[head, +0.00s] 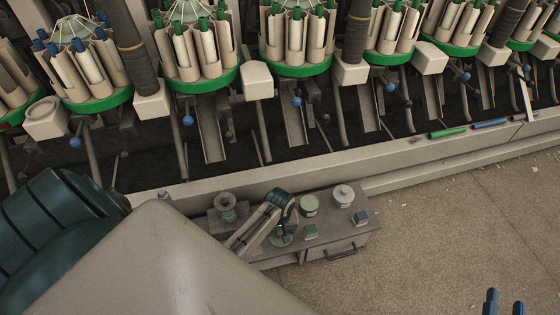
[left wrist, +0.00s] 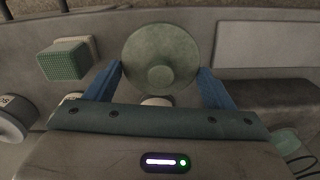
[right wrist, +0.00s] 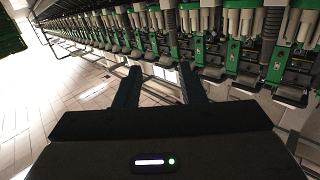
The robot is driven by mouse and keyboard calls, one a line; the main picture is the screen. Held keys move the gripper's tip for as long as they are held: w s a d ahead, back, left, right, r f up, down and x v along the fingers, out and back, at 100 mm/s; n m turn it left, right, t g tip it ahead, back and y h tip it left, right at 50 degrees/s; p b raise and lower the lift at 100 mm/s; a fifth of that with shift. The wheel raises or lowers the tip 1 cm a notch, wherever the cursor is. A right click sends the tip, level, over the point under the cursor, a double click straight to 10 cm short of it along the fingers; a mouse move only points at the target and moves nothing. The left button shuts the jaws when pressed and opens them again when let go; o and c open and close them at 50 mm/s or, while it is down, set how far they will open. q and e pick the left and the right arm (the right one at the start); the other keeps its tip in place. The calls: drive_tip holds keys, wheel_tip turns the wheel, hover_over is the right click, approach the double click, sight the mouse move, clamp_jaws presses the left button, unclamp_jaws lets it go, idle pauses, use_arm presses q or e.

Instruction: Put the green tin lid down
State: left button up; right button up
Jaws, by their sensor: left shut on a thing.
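The green tin lid (left wrist: 160,55) is a round, dull green disc with a raised centre, seen face-on in the left wrist view. My left gripper (left wrist: 160,78) is shut on it, with a blue finger at each side of its rim. In the head view my left gripper (head: 282,236) is small, over the grey workbench top (head: 262,252), and the lid is hard to make out there. I cannot tell whether the lid touches the top. My right gripper (right wrist: 158,84) is open and empty, and its blue fingertips show at the lower right of the head view (head: 504,304).
The winder's long ledge (head: 420,155) runs behind. Floor at right is mostly clear.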

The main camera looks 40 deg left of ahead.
sight(280, 234)
use_arm(q)
wheel_tip(280, 234, down, 3)
drive_tip(key=shift+f+b, duration=0.15)
drive_tip(key=shift+b, duration=0.5)
drive_tip(key=shift+f, duration=0.1)
use_arm(e)
wheel_tip(280, 234, up, 8)
drive_tip(key=t, duration=0.5)
drive_tip(key=shift+w+d+n, duration=0.2)
drive_tip(key=shift+w+n, duration=0.1)
drive_tip(key=shift+w, duration=0.1)
use_arm(q)
drive_tip(key=shift+f, duration=0.15)
use_arm(e)
drive_tip(key=shift+r, duration=0.15)
use_arm(q)
drive_tip(key=o, duration=1)
